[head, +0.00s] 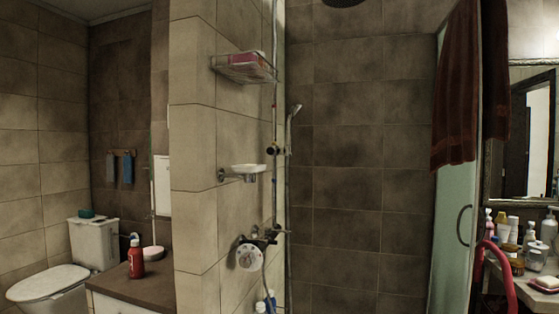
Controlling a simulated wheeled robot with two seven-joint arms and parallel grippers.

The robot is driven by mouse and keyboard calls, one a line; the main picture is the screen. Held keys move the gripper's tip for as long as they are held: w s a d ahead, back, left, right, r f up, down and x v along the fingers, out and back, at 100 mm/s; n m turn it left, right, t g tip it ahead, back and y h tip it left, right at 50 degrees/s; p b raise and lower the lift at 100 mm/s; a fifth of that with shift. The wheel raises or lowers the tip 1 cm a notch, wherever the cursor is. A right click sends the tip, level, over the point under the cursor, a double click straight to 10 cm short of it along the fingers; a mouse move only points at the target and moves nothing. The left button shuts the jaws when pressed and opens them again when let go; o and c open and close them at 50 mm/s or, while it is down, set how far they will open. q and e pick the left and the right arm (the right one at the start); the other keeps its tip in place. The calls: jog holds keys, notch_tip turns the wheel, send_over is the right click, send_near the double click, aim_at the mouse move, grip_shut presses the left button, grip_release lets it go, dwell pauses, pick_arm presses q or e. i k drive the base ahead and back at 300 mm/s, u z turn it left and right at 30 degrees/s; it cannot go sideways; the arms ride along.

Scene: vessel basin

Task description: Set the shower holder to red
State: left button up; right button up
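A hand shower (293,119) hangs in a dark holder (274,150) on the vertical shower rail, right of the tiled corner in the middle of the head view. Below it, a metal shower mixer (265,236) sits on the wall. A round white piece (249,256) with dark marks is mounted just below and left of the mixer. No red mark can be made out on the holder or mixer at this size. Neither of my grippers is in view.
A wire shelf (245,68) and a white soap dish (248,169) stick out from the wall above the mixer. A counter with a red bottle (136,259) and a toilet (48,284) are left. A glass door (455,230) and cluttered vanity (535,290) are right.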

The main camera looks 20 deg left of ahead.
aim_at(271, 151)
jog(key=z, duration=0.5)
jog(key=k, duration=0.6)
jog(key=i, duration=0.4)
jog(key=u, duration=0.75)
jog(key=i, duration=1.45)
jog(key=z, duration=0.85)
